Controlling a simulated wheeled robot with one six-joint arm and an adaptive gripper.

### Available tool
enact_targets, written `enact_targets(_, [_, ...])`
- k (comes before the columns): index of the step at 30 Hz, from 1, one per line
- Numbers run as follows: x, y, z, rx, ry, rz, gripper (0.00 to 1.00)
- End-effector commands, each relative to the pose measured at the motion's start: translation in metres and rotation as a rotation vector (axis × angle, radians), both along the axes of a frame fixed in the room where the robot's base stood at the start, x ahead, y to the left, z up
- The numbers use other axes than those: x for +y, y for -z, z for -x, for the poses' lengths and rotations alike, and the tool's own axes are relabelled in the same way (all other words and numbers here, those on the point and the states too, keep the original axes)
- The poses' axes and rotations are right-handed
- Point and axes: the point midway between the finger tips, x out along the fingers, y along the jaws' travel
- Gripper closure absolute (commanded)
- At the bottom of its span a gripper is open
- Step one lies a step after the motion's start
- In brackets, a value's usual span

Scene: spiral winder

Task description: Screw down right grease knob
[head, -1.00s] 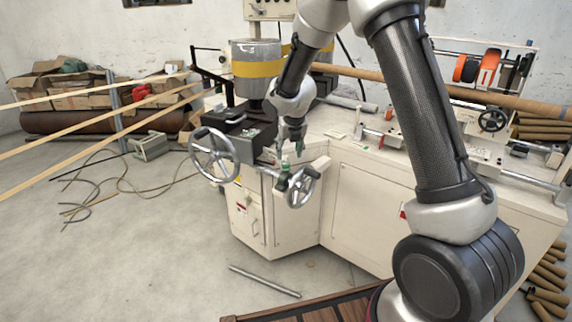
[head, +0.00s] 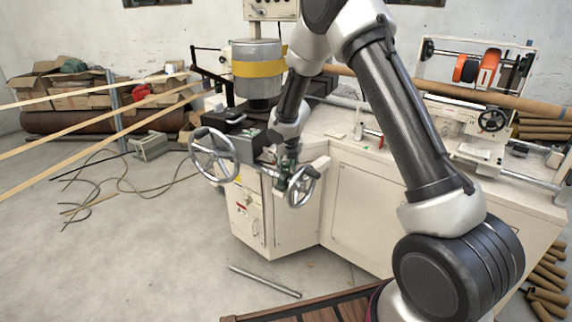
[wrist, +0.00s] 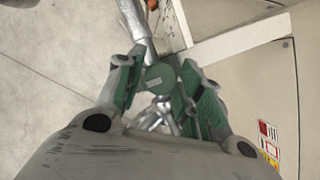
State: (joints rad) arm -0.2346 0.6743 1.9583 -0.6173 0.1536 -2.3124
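The green round knob (wrist: 160,77) shows from its top in the wrist view, on a grey metal part. My gripper (wrist: 161,72) has its green-padded fingers on either side of the knob. The fingers look open, with narrow gaps between pads and knob; I cannot tell whether either touches it. In the head view my gripper (head: 287,168) points down at the front of the winder, just above the smaller handwheel. There the knob is mostly hidden by the gripper and hard to make out.
A smaller handwheel (head: 301,187) is close beside my gripper and a larger handwheel (head: 215,155) stands to its left. The cream machine cabinet (head: 365,200) is behind and to the right. A metal bar (head: 265,281) lies on the open floor in front.

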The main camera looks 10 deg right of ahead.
Motion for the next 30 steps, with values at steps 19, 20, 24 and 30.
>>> enact_targets(19, [0.0001, 0.0001, 0.0005, 0.001, 0.08, 0.002, 0.95])
enact_targets(20, [0.0002, 0.0001, 0.0005, 0.001, 0.093, 0.002, 0.95])
enact_targets(24, [0.0011, 0.0, 0.0002, 0.0, 0.174, 0.002, 0.95])
enact_targets(30, [0.0026, 0.0004, 0.0001, 0.0, 0.347, 0.001, 0.95])
